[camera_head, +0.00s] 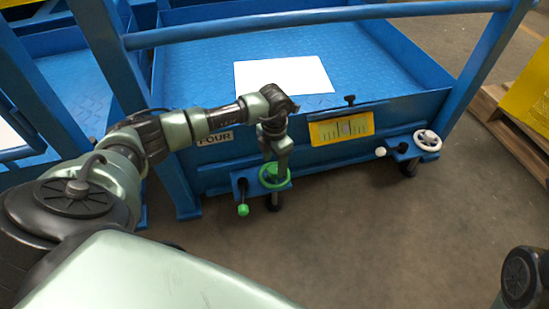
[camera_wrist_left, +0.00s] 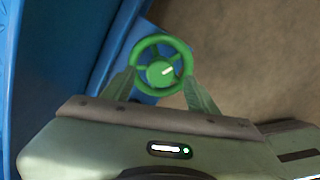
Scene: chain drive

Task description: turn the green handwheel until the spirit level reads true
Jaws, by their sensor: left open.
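The green handwheel (camera_head: 274,177) sits on a blue bracket at the front lower edge of the blue cart, left of its middle. It also shows in the left wrist view (camera_wrist_left: 180,47), with spokes and a green hub. My left gripper (camera_head: 279,160) is over the wheel, pointing down. In the left wrist view, the fingers of my left gripper (camera_wrist_left: 160,75) are spread apart at the wheel's near left and near right sides; contact cannot be told. The yellow level plate (camera_head: 325,133) on the cart's front has a pale scale; its reading is too small to tell.
A green-knobbed lever (camera_head: 243,210) hangs left of the green wheel. A white handwheel (camera_head: 428,140) and a white knob (camera_head: 380,152) are at the cart's right. White paper (camera_head: 284,75) lies on the deck. A wooden pallet (camera_head: 512,130) stands at right. The floor in front is clear.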

